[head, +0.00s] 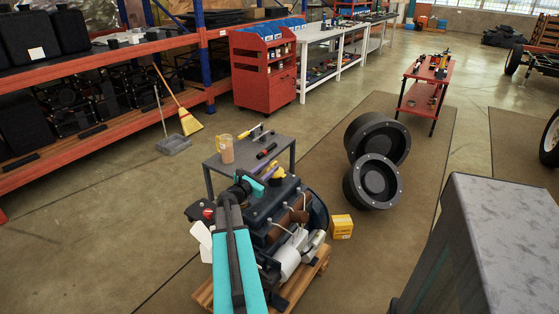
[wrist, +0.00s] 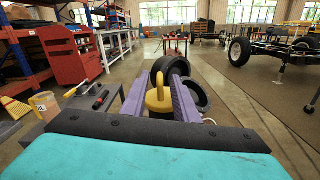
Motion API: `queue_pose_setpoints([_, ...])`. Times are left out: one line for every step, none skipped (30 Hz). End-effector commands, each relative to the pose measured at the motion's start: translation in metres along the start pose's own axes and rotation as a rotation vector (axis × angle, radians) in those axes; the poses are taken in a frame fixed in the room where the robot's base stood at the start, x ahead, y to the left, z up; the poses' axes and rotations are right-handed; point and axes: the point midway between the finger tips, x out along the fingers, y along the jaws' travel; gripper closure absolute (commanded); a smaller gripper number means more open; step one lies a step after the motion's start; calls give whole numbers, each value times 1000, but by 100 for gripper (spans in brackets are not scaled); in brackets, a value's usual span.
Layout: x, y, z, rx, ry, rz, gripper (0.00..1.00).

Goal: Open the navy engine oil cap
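My gripper (wrist: 160,82) has purple fingers and reaches over the dark engine (head: 270,205) in the head view. A yellow cap with a raised grip (wrist: 158,100) shows between the two fingers in the wrist view. It also shows beside the fingers in the head view (head: 278,174). The fingers stand apart on either side of the cap, close to its edges. I cannot tell whether they touch it. The cap between my fingers looks yellow, and I cannot make out a navy cap in either view. The lower part of the cap is hidden.
The engine rests on a wooden pallet (head: 205,297). A small grey table (head: 282,143) behind it holds a tan cup (head: 227,149) and tools. Two black wheels (head: 373,182) stand at the right, with a yellow box (head: 342,227) nearer. Open floor lies to the left.

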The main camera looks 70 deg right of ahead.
Motion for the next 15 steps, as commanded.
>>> queue_pose_setpoints([8,0,0,0,-1,-2,73])
queue_pose_setpoints([12,1,0,0,-1,-2,73])
queue_pose_setpoints([17,1,0,0,-1,-1,73])
queue_pose_setpoints([21,1,0,0,-1,-1,73])
queue_pose_setpoints([24,1,0,0,-1,-1,73])
queue_pose_setpoints([29,1,0,0,-1,-1,73])
queue_pose_setpoints([33,0,0,0,-1,-2,73])
queue_pose_setpoints([36,0,0,0,-2,-2,73])
queue_pose_setpoints([41,0,0,0,-1,-2,73])
queue_pose_setpoints([44,1,0,0,-1,-1,73])
queue_pose_setpoints([48,1,0,0,-1,-1,73])
queue_pose_setpoints([52,1,0,1,-1,-1,73])
queue_pose_setpoints([55,0,0,1,-1,-1,73])
queue_pose_setpoints([58,0,0,1,-1,-2,73])
queue_pose_setpoints([61,0,0,1,-1,-2,73])
